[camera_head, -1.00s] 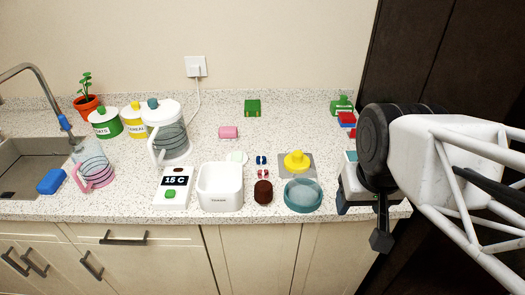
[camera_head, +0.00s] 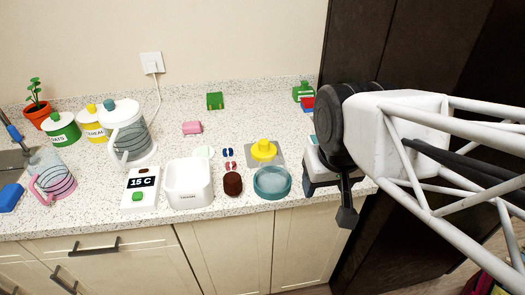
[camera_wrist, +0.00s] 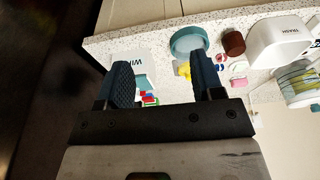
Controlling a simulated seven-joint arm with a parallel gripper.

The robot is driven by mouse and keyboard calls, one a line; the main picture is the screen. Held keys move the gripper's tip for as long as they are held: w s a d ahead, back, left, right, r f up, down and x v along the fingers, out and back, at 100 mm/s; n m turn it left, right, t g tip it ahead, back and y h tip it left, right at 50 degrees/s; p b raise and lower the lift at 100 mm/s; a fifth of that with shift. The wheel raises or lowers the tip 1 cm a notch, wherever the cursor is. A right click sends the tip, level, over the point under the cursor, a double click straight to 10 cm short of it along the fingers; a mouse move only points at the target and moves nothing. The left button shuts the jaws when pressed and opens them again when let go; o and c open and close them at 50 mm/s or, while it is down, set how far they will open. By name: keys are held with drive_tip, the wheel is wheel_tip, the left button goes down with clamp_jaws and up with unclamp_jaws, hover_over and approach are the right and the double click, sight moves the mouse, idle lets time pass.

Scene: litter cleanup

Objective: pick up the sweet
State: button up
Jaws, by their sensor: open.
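Two small pieces that look like wrapped sweets lie on the counter in the head view: a blue and white one (camera_head: 228,152) and a red and white one (camera_head: 231,166). I cannot tell which is meant. In the wrist view the blue one (camera_wrist: 219,67) and the red one (camera_wrist: 222,58) show small, just right of the right finger. My gripper (camera_wrist: 163,82) is open and empty, its fingers well apart. In the head view, my gripper end (camera_head: 346,212) hangs at the counter's right front edge, well right of both pieces; its fingertips are not clear there.
A yellow knobbed thing (camera_head: 263,150), teal dish (camera_head: 272,183) and brown round thing (camera_head: 232,184) surround the pieces. A white bin (camera_head: 188,186) stands left. A white box (camera_wrist: 130,57) with letters lies near my fingers. A dark tall cabinet (camera_head: 400,45) bounds the right.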

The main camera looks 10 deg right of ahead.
drive_tip(key=shift+c, duration=0.2)
idle(0.4)
drive_tip(key=m+g, duration=0.3)
drive_tip(key=m, duration=1.5)
hover_over(231, 163)
drive_tip(key=f, duration=1.1)
drive_tip(key=shift+s+d+f, duration=0.2)
drive_tip(key=shift+f, duration=0.15)
drive_tip(key=shift+w+a+f, duration=0.2)
drive_tip(key=shift+f, duration=0.05)
drive_tip(key=shift+f, duration=1.3)
